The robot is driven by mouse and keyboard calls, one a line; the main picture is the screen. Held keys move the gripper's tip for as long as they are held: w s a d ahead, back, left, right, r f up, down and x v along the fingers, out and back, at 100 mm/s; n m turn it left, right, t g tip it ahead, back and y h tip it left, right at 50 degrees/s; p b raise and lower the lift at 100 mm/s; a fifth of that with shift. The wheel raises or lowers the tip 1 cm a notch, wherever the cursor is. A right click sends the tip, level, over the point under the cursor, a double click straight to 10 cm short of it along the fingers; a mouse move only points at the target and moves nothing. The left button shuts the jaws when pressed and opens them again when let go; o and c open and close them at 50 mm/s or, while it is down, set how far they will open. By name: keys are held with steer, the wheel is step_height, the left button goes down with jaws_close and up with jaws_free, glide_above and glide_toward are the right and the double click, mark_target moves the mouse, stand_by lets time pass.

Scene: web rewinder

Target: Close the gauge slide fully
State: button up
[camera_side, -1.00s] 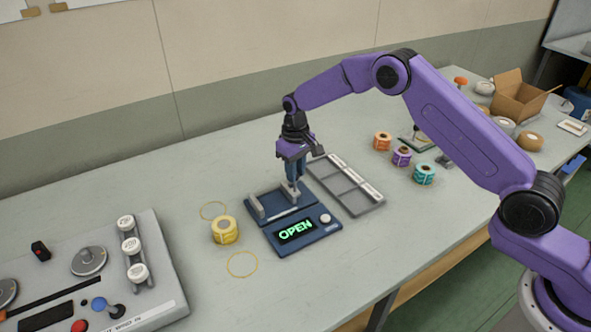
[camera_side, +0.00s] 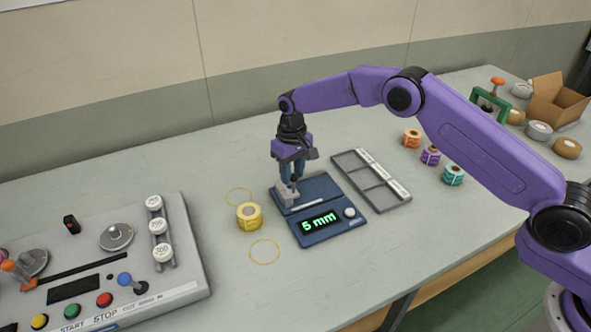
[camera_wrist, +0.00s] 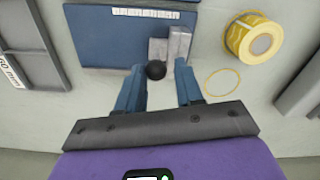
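The blue gauge (camera_side: 322,188) lies on the table, and its display (camera_side: 320,222) reads "5 mm" in green. Its two grey jaws (camera_side: 286,197) stand close together at its left end. In the wrist view the jaws, one (camera_wrist: 158,50) and the other (camera_wrist: 180,43), look side by side, with little or no gap visible. A black round knob (camera_wrist: 156,70) is in front of them. My gripper (camera_side: 291,184) points down over that end. In the wrist view my gripper's fingers (camera_wrist: 160,67) are apart, either side of the knob; the left one is close to or touching it.
A yellow tape roll (camera_side: 249,216) stands just left of the gauge, near two yellow circles. A grey divided tray (camera_side: 403,196) lies to the right. A control panel (camera_side: 190,287) is at the left; several coloured rolls are further right.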

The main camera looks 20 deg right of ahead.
mark_target(292, 176)
steer(key=shift+o, duration=0.7)
steer(key=shift+r, duration=0.25)
step_height(292, 176, up, 17)
steer(key=shift+s, duration=0.1)
